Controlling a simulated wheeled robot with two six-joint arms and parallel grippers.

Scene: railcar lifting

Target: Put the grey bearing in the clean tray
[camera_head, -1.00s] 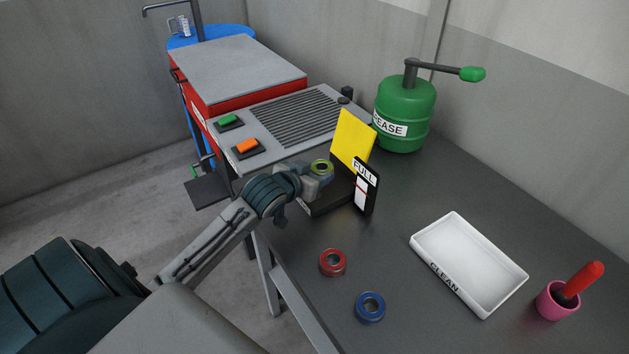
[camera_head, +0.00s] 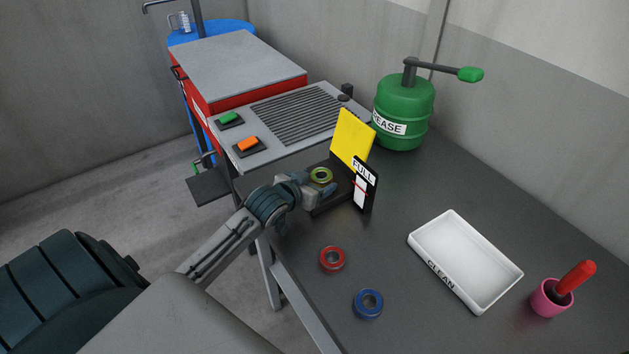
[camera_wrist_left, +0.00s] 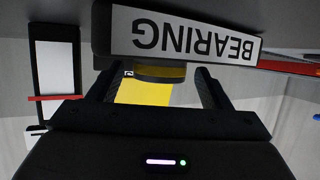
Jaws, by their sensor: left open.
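I see no bearing that is clearly grey. A yellow-green ringed bearing (camera_head: 321,175) with a greyish centre is at the black stand with the yellow back panel (camera_head: 352,139). My left gripper (camera_head: 322,189) is open at this bearing. In the left wrist view the bearing's edge (camera_wrist_left: 160,73) shows between the open fingers (camera_wrist_left: 158,87), below an upside-down BEARING label (camera_wrist_left: 185,35). Whether the fingers touch it is unclear. The white CLEAN tray (camera_head: 463,255) lies empty on the dark table at the right. My right gripper is out of view.
A red bearing (camera_head: 332,259) and a blue bearing (camera_head: 368,304) lie on the table. A black FULL gauge (camera_head: 365,185) stands beside the stand. A green grease drum (camera_head: 403,112) is behind. A pink cup (camera_head: 551,298) holds a red-handled tool. The table between stand and tray is clear.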

